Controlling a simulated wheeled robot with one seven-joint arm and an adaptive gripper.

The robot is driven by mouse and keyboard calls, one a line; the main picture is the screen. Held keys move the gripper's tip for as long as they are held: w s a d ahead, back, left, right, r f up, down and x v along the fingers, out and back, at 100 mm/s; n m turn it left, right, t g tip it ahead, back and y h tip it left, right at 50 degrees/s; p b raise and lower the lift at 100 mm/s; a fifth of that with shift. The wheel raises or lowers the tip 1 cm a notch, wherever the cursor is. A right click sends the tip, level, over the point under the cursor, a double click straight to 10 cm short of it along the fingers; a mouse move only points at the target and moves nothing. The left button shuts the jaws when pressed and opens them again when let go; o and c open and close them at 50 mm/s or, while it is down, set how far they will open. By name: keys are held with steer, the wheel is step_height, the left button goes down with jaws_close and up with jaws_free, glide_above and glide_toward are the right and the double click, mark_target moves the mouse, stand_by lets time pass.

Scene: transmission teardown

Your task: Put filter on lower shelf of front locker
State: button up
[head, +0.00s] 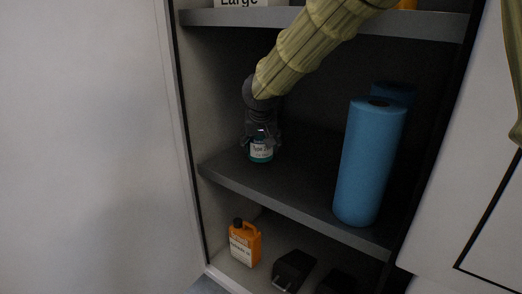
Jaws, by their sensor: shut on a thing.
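The filter (261,150) is a small teal cylinder with a white label. It is upright over the left part of the locker's middle visible shelf (300,201). My gripper (262,139) reaches down from above and is shut on its top. I cannot tell whether the filter's base touches the shelf. The locker (187,130) is open at the front, and a lower level (235,274) shows beneath that shelf.
Blue paper rolls (368,165) stand on the right of the same shelf. An orange jug (244,243) and black items (293,270) are on the level below. Shelf room lies between gripper and rolls.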

steer(key=shift+w+a, duration=0.15)
steer(key=shift+w, duration=0.25)
steer(key=shift+s+f+p, duration=0.1)
steer(key=shift+f+p, duration=0.6)
steer(key=shift+f, duration=1.05)
steer(key=shift+f, duration=0.2)
steer(key=o, duration=1.4)
steer(key=shift+r, duration=0.15)
steer(key=b+v, duration=0.2)
steer(key=v, duration=1)
steer(key=shift+b, duration=0.3)
